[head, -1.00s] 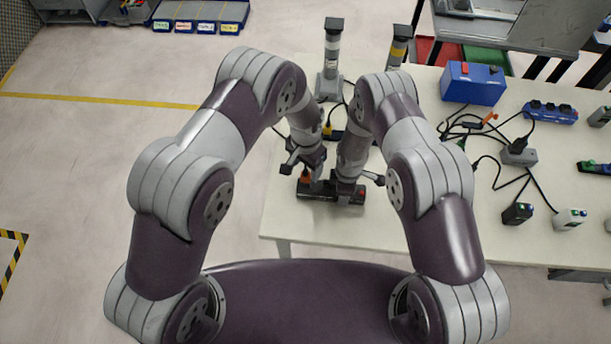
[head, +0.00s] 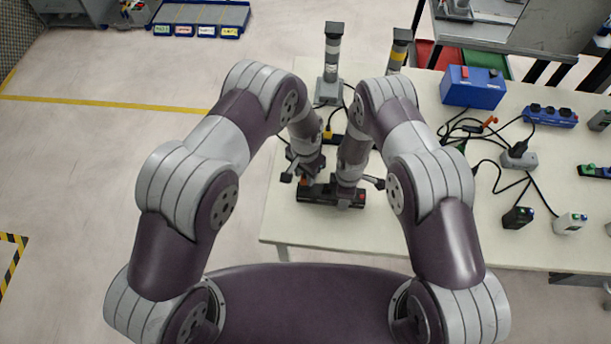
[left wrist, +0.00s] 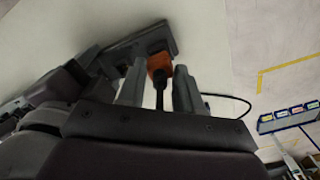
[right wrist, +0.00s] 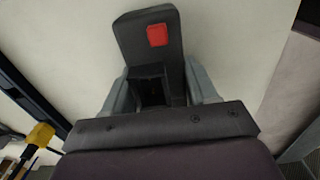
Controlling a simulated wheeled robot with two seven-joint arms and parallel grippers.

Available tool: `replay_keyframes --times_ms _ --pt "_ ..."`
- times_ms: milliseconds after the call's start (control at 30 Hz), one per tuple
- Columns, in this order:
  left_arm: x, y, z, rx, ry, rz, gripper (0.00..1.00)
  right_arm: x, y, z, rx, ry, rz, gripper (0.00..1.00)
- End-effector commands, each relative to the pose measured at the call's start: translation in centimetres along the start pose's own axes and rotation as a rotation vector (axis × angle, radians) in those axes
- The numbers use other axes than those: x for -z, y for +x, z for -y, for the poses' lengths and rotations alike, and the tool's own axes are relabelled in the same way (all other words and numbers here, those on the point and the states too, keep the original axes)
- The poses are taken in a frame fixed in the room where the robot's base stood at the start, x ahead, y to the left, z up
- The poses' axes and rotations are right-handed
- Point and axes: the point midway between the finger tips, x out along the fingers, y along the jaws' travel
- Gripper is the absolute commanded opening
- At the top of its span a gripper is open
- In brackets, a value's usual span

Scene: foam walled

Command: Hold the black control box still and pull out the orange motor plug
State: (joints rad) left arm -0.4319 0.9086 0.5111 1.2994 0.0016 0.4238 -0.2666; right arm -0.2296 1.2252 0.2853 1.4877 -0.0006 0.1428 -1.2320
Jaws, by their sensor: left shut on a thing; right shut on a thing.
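The black control box (head: 322,198) lies on the table near its front edge. Its red button (right wrist: 157,35) shows in the right wrist view. My right gripper (right wrist: 160,95) is shut on the box, one finger on each side of it. The orange motor plug (left wrist: 160,65) sits between the fingers of my left gripper (left wrist: 158,85), which is shut on it. A black cord runs back from the plug. In the left wrist view the plug overlaps the box (left wrist: 130,50); I cannot tell how deep it sits. In the head view my left gripper mostly hides the plug.
A blue box (head: 472,87), a blue power strip (head: 550,115), a grey adapter (head: 519,156) and tangled black cables lie on the right of the table. The table left of the control box is clear.

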Motion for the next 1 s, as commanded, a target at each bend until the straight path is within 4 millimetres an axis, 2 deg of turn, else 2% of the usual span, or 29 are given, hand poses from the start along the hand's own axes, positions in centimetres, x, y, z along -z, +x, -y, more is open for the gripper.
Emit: replay_keyframes --times_ms 200,300,433,667,700,800,1000 --pt "0.1 -5.5 0.0 0.001 0.000 -0.005 0.04 0.0 0.0 0.0 0.000 0.000 0.000 0.19" --pt "0.1 -7.5 0.0 0.001 0.000 -0.004 0.04 0.0 0.0 0.0 0.000 0.000 0.000 0.19" --pt "0.0 -9.0 0.0 0.001 0.000 -0.002 0.04 0.0 0.0 0.0 0.000 0.000 0.000 0.19" --pt "0.0 -9.3 0.0 0.000 0.000 -0.001 0.04 0.0 0.0 0.0 0.000 0.000 0.000 0.19" --pt "0.0 -9.2 0.0 0.000 0.000 -0.001 0.04 0.0 0.0 0.0 0.000 0.000 0.000 0.61" --pt "0.0 -9.2 0.0 0.000 0.000 -0.001 0.04 0.0 0.0 0.0 0.000 0.000 0.000 0.87" --pt "0.0 -9.2 0.0 0.000 0.000 -0.001 0.04 0.0 0.0 0.0 0.000 0.000 0.000 0.87"
